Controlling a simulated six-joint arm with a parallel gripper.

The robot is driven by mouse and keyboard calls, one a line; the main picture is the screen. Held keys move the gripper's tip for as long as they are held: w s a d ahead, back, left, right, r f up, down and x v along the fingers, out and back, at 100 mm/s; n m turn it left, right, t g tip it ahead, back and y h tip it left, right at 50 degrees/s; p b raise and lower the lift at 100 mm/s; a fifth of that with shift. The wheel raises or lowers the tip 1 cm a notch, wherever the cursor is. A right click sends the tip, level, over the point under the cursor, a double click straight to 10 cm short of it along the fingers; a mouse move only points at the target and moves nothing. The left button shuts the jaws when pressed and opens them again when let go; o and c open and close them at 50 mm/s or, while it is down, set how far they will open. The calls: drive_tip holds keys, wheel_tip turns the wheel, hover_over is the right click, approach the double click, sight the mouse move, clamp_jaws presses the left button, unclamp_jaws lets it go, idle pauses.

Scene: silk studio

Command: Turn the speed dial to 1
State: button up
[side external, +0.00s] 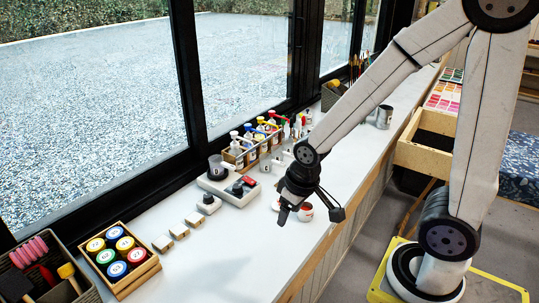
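A white device (229,196) sits on the white counter by the window. It has a dark knob (237,188), a red part (250,181) and a dark round piece (216,168) on top. Beside it, nearer the front left, is a small white block with a dark round knob (208,199). I cannot tell which knob is the speed dial, and no numbers or pointer can be read. My gripper (310,213) is just right of the device, above the counter, pointing down. Its two dark fingers are spread apart with nothing visibly held, clear of both knobs.
A small jar with a reddish top (306,212) stands just below my gripper. A wooden rack of bottles (250,155) is behind. Small blocks (179,231) and a crate of coloured paint jars (122,278) are at the left. The counter's front middle (235,255) is clear.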

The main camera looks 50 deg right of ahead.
drive_tip(key=w+d+m+g, duration=0.1)
drive_tip(key=w+d+m, duration=0.3)
drive_tip(key=w+m, duration=0.75)
drive_tip(key=m+g, duration=0.1)
drive_tip(key=m, duration=0.4)
hover_over(237, 186)
drive_tip(key=f, duration=0.5)
drive_tip(key=shift+s+a+f, duration=0.15)
drive_tip(key=shift+s+a, duration=0.1)
drive_tip(key=shift+s, duration=0.05)
drive_tip(key=shift+w+d+f+m+g, duration=0.25)
drive_tip(key=shift+w+d+m+g, duration=0.05)
drive_tip(key=shift+m, duration=0.25)
drive_tip(key=shift+f, duration=0.2)
drive_tip(key=shift+f, duration=2.3)
